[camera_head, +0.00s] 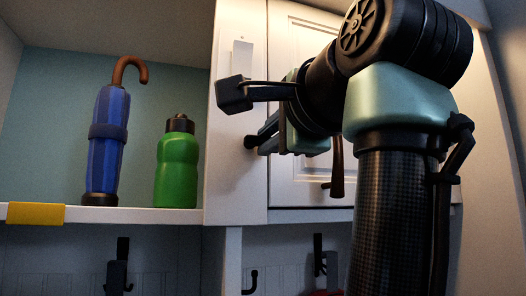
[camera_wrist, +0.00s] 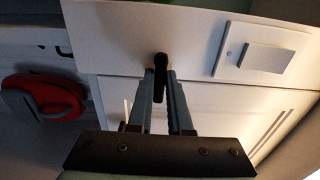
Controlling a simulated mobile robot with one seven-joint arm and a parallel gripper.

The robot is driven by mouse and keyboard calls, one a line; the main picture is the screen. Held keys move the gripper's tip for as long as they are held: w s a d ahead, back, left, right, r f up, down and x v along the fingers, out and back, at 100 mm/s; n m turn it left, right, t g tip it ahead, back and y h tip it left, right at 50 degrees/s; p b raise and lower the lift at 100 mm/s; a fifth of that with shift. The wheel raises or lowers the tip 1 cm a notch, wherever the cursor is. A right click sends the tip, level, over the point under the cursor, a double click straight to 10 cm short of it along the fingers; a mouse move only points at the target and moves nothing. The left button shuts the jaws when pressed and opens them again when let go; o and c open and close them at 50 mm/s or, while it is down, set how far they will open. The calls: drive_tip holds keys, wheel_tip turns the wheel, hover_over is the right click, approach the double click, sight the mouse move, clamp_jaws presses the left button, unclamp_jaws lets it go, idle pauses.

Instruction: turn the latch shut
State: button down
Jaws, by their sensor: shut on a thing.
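The latch (camera_wrist: 160,62) is a small dark piece on the white cabinet frame, at the edge of the cabinet door (camera_wrist: 200,105). In the wrist view it stands between the fingertips of my gripper (camera_wrist: 160,76), which is shut on it. In the head view my gripper (camera_head: 265,139) reaches left across the door, and the dark latch end (camera_head: 250,142) shows at its tips. My fingers hide part of the latch, so its exact angle is hard to tell. The white panelled door (camera_head: 285,185) looks closed against the frame.
A brown handle (camera_head: 337,170) hangs on the door below my wrist. A white plate (camera_head: 242,62) is on the frame above the latch. A blue umbrella (camera_head: 107,145) and a green bottle (camera_head: 176,165) stand on the left shelf (camera_head: 140,215). Hooks (camera_head: 250,283) are below.

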drive_tip(key=c, duration=0.8)
unclamp_jaws()
drive_tip(key=shift+c, duration=0.2)
drive_tip(key=b+v, duration=0.4)
drive_tip(key=v, duration=0.9)
drive_tip(key=shift+b, duration=0.3)
drive_tip(key=w+f+n+t+h, duration=0.45)
drive_tip(key=w+f, duration=0.25)
drive_tip(key=f, duration=0.2)
drive_tip(key=s+a+f+n+t+h, duration=0.1)
drive_tip(key=s+a+f+n+t, duration=0.4)
drive_tip(key=s+n, duration=0.5)
wheel_tip(320, 180, down, 2)
drive_tip(key=shift+a+f+t, duration=0.2)
drive_tip(key=shift+a+t, duration=0.15)
drive_tip(key=shift+a, duration=0.05)
